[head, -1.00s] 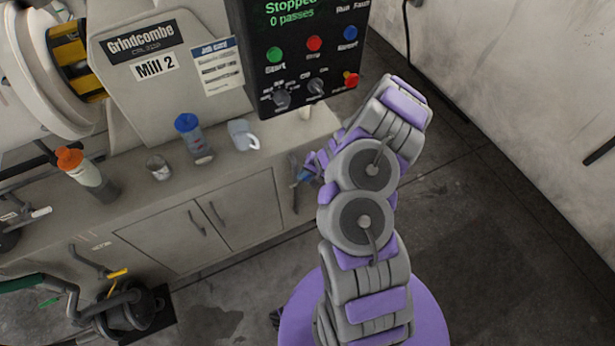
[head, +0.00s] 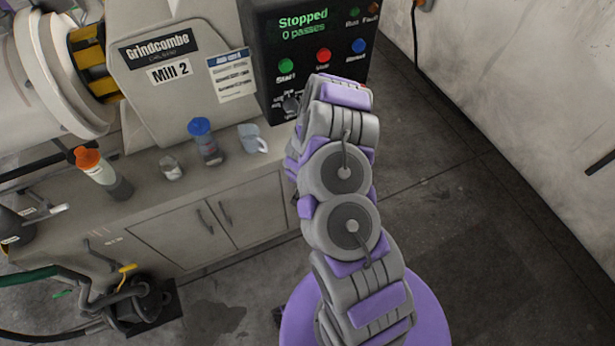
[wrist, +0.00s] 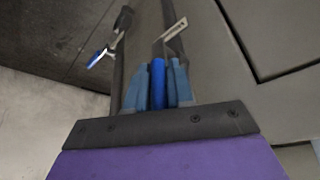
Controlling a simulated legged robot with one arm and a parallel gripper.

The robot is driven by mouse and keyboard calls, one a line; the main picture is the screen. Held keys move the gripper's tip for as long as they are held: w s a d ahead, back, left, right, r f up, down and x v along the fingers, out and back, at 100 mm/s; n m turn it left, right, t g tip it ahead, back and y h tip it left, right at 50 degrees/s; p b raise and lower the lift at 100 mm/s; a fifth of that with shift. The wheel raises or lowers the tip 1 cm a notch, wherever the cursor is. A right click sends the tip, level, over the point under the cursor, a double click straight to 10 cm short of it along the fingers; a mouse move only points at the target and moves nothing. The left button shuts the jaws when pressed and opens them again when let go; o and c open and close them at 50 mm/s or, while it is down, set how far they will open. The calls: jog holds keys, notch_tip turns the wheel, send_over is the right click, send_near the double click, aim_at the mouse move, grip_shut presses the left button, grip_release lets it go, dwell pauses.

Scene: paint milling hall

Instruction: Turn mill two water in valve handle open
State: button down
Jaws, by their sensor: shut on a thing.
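In the wrist view my gripper (wrist: 158,88) is shut on a blue handle (wrist: 158,82), which stands upright between its two blue-grey fingers. A pale tag (wrist: 175,29) hangs just above the handle; its text is too small to read, so I cannot tell which valve this is. A second blue handle (wrist: 98,57) sits on a metal fitting at the upper left, apart from my fingers. Dark pipes run behind both. In the head view my arm hides my gripper and the held handle. The Mill 2 machine (head: 140,95) is at the upper left.
A control panel (head: 305,60) reads Stopped, 0 passes. A blue-capped bottle (head: 206,143), a mug (head: 250,138), a jar (head: 171,169) and an orange-capped bottle (head: 103,175) stand on the bench (head: 80,220). A yellow lever (head: 127,269) is at lower left. Floor at right (head: 460,230) is clear.

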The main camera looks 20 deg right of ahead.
jog(key=shift+s+a+f, duration=0.1)
jog(key=shift+s+f, duration=0.1)
jog(key=shift+f, duration=0.05)
jog(key=c, duration=1.4)
grip_release()
jog(key=o, duration=0.3)
jog(key=shift+w, duration=0.15)
jog(key=shift+r, duration=0.1)
jog(key=shift+a+r, duration=0.1)
jog(key=shift+r, duration=0.35)
jog(key=p+v, duration=0.3)
jog(key=v, duration=1.3)
jog(key=shift+a+r+p, duration=0.15)
jog(key=shift+p, duration=0.25)
